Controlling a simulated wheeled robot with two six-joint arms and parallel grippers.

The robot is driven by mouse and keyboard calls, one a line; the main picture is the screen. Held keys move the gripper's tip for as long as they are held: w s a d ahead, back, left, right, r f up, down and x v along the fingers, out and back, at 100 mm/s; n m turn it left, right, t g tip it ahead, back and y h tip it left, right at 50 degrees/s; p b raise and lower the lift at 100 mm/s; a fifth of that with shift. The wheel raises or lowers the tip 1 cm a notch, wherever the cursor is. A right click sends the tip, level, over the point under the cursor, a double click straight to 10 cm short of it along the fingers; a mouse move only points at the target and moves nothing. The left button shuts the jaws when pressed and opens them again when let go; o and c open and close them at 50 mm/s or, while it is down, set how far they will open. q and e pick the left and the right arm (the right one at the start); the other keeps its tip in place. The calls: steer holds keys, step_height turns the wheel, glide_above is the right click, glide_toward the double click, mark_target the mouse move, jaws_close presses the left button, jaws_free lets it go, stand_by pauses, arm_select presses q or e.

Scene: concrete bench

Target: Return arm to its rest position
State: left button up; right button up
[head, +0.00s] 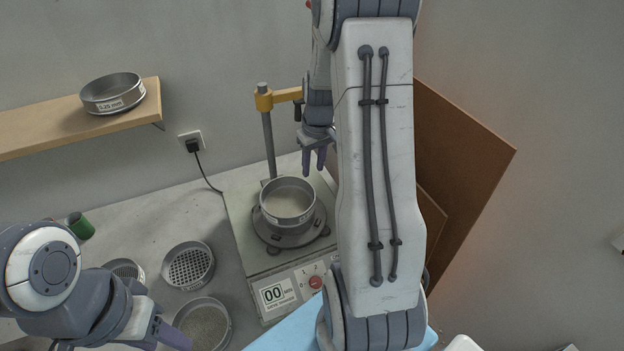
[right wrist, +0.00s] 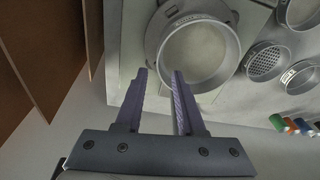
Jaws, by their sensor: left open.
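My right arm reaches across the head view in front of the shaker, and its link hides part of the bench. My right gripper (head: 314,170) is above and behind the sieve (head: 288,200) on the shaker (head: 290,281). In the right wrist view my right gripper (right wrist: 160,74) has its purple fingers apart with nothing between them, and the sieve (right wrist: 200,55) lies beyond the tips. My left gripper (head: 168,338) is low at the left, open, near a sieve holding grainy material (head: 203,322); the picture's lower edge crowds it.
A wooden shelf (head: 40,130) holds a sieve (head: 112,93). Brown boards (head: 460,160) lean at the right. A blue cloth (head: 290,333) lies in front.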

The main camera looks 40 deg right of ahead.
steer(key=shift+s+r, duration=0.1)
steer(key=shift+r, duration=0.55)
steer(key=s+a+r+n+b, duration=0.1)
steer(key=s+a+n+b, duration=0.1)
steer(key=a, duration=0.9)
steer(key=s+a+r+n+b, duration=0.1)
steer(key=s+a+n, duration=0.1)
steer(key=a, duration=0.8)
steer(key=s+a+n+b, duration=0.1)
steer(key=s+a+n, duration=0.1)
steer(key=s+a, duration=0.4)
steer(key=s+a+n+g+y+b, duration=0.1)
steer(key=s+a+n+b, duration=0.1)
steer(key=s+a, duration=0.4)
steer(key=s, duration=0.5)
steer(key=shift+s+f+n, duration=0.25)
steer(key=shift+s+n, duration=0.05)
steer(key=shift+s, duration=0.05)
steer(key=shift+d, duration=0.1)
